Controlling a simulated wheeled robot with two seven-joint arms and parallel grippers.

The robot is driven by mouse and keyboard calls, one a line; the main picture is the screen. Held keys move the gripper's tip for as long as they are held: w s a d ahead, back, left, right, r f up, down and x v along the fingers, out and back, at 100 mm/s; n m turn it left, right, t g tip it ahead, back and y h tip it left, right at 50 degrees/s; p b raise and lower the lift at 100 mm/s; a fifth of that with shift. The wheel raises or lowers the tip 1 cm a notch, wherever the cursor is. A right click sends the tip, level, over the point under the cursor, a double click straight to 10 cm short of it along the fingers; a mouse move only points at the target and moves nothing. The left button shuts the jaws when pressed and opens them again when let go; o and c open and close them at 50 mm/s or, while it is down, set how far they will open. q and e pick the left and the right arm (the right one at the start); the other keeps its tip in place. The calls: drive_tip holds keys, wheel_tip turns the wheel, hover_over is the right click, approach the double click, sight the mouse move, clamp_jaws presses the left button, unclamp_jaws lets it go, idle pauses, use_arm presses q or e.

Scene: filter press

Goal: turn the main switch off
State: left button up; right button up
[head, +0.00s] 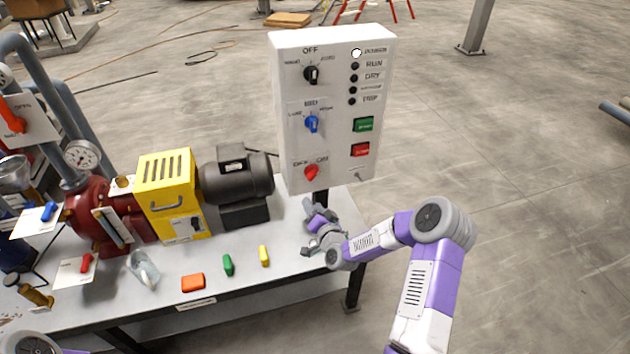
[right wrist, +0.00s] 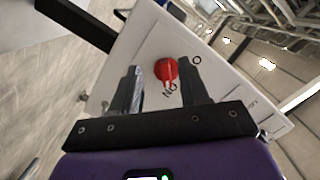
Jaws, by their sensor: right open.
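The main switch is a red knob (head: 311,172) low on the white control panel (head: 340,105), between OFF and ON labels. In the right wrist view, the red knob (right wrist: 166,70) has a white mark that points toward ON. My right gripper (head: 313,217) is open and empty, just below the panel in the head view. In the right wrist view its two fingers (right wrist: 160,80) are spread, with the knob seen between and beyond them. I see no contact with the knob. My left gripper is out of view.
Black (head: 311,75) and blue (head: 312,124) knobs sit above the red one, with green (head: 363,125) and red (head: 360,150) buttons to the right. A pump with a yellow guard (head: 170,190) and several small loose items stand on the bench (head: 255,292). The floor to the right is clear.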

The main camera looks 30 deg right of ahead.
sight(314, 176)
drive_tip(key=shift+m+t+h, duration=0.5)
drive_tip(key=shift+h, duration=0.4)
drive_tip(key=w+d+r, duration=0.1)
drive_tip(key=w, duration=0.1)
drive_tip(key=w+d+r, duration=0.1)
drive_tip(key=w+d, duration=0.1)
drive_tip(key=w+d+r, duration=0.1)
drive_tip(key=w, duration=0.1)
drive_tip(key=shift+d, duration=0.4)
drive_tip(key=shift+x, duration=0.85)
clamp_jaws()
